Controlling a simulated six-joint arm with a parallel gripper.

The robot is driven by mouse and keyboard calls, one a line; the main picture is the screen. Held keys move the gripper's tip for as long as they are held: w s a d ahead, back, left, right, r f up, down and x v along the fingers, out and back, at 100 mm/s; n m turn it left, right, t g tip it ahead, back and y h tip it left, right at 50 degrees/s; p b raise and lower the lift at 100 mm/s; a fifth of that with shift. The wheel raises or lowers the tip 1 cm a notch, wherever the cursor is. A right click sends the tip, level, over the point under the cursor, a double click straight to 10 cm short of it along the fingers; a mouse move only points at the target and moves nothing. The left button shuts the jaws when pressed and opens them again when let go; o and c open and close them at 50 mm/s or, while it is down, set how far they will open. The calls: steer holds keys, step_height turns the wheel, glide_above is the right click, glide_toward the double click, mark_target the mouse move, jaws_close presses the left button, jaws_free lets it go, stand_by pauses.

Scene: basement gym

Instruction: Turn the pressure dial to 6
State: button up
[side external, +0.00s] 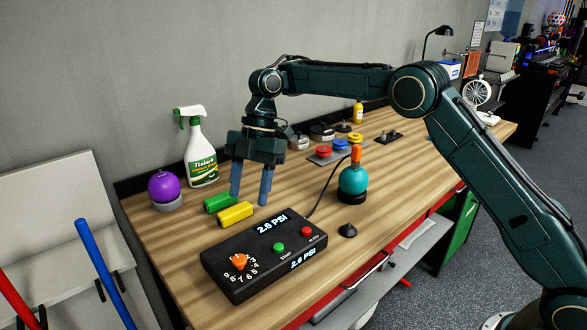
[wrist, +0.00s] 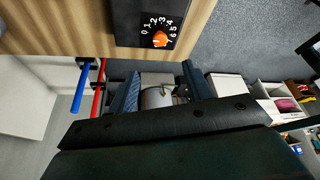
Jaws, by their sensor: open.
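The pressure dial is an orange knob (side external: 239,262) with a ring of white numbers, on the left end of a black control box (side external: 222,272). The knob also shows near the top of the wrist view (wrist: 160,39). Its pointer direction is too small to tell. The box's displays read about 2.6 PSI; the last digit is unclear. My gripper (side external: 249,202) is open and empty, with its blue fingers pointing down above the bench behind the box. It is apart from the knob. In the wrist view, its fingers (wrist: 160,82) show below the box.
Green (side external: 220,202) and yellow (side external: 236,213) cylinders lie close to my fingers. A spray bottle (side external: 201,155) and a purple ball (side external: 163,186) stand behind left. A teal ball-shaped pump (side external: 353,181) stands right. The box has green (side external: 279,247) and red (side external: 306,231) buttons.

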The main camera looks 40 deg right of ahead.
mark_target(240, 258)
steer(key=shift+x, duration=6.65)
steer(key=shift+d, duration=0.1)
steer(key=c, duration=1)
